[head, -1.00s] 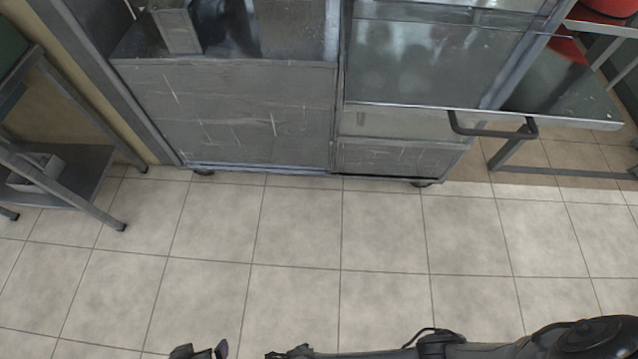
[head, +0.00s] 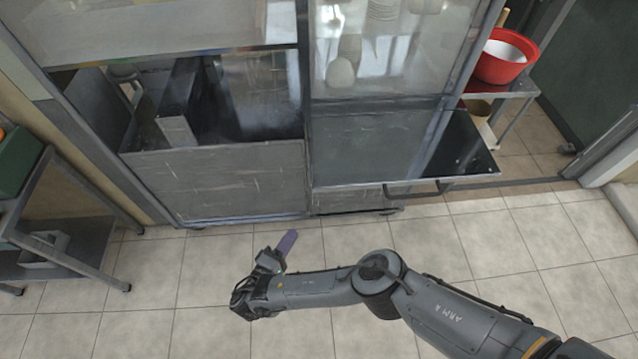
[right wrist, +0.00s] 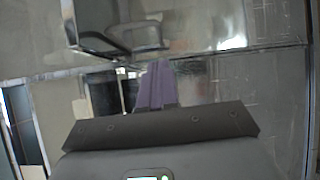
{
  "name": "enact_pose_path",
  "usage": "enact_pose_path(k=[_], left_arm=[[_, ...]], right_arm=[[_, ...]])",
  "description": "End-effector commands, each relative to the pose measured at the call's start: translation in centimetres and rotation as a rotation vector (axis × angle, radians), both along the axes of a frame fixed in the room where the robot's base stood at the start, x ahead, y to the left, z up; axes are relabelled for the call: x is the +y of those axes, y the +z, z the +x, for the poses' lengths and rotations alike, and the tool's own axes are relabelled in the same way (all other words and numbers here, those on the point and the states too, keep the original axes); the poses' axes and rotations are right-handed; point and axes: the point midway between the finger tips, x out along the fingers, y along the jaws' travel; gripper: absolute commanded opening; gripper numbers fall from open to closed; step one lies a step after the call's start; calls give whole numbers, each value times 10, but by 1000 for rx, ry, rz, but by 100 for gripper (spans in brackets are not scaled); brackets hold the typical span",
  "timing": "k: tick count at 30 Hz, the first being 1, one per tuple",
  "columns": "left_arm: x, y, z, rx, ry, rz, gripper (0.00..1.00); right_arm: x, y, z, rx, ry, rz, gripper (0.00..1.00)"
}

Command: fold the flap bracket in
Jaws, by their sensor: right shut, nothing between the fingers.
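The flap (head: 463,150) is a dark shelf sticking out level at the right side of the press cart. The flap bracket (head: 416,194), a dark bent bar, juts out below the front edge of the cart's right half. In the right wrist view the bracket (right wrist: 112,53) shows as a dark loop at the upper left, beyond the fingers. My right gripper (head: 288,240) is shut and empty, its purple fingers pointing toward the cart. It is apart from the bracket, to its left and in front. The fingers also show in the right wrist view (right wrist: 156,84). My left gripper is out of view.
The cart's lower metal panel (head: 220,182) stands beyond my right gripper. A red bowl (head: 504,57) sits on a side shelf at the right. A grey rack (head: 70,245) stands at the left. The tiled floor between is clear.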

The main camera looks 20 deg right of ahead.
Motion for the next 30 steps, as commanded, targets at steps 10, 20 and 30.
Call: enact_pose_path(k=[10, 20, 30], left_arm=[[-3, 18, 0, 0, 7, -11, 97], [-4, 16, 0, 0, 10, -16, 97], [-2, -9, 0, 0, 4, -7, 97]], right_arm=[[2, 50, 27, -63, 1, 3, 0], [1, 49, 27, -62, 1, 4, 0], [-24, 43, 47, -63, -2, 4, 0]])
